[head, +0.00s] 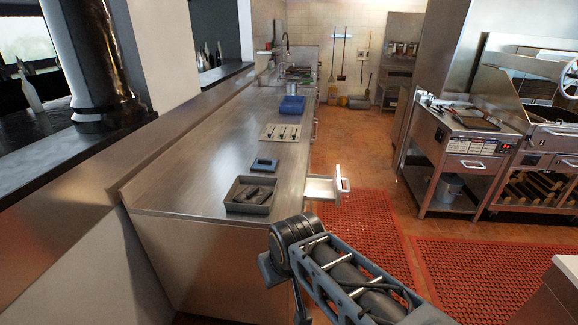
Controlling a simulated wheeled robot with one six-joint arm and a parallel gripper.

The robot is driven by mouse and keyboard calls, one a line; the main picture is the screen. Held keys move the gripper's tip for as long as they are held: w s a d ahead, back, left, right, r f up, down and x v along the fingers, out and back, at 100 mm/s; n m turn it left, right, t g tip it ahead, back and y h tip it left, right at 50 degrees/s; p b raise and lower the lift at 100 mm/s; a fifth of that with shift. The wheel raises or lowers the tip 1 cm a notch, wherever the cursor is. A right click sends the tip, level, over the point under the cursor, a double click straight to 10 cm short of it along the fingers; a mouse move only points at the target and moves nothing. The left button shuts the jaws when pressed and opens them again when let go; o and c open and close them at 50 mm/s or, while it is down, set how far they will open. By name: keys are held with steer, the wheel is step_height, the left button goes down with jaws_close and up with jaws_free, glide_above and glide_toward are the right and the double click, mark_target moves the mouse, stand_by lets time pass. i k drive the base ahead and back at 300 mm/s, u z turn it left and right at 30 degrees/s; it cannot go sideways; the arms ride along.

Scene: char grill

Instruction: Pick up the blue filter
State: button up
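Two blue things lie on the long steel counter (205,180). A small flat blue piece (264,164) lies near the counter's near end, just behind a dark tray. A larger blue block or bin (292,105) sits farther back. I cannot tell from this view which one is the blue filter. My arm reaches in from the bottom right, in front of the counter's near end and apart from both blue things. My gripper is not in view.
The dark tray (231,206) holds dark pieces. A pale board (268,131) with several utensils lies between the blue things. An open drawer (322,188) juts from the counter's right side. Red mats (365,232) cover the aisle floor; a grill station (460,150) stands right.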

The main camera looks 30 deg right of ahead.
mark_target(265, 165)
steer(key=z, duration=1)
steer(key=i, duration=0.75)
steer(key=z, duration=1)
steer(key=i, duration=0.75)
steer(key=z, duration=0.5)
steer(key=i, duration=1.35)
steer(key=u, duration=4.05)
steer(key=i, duration=0.5)
steer(key=z, duration=0.05)
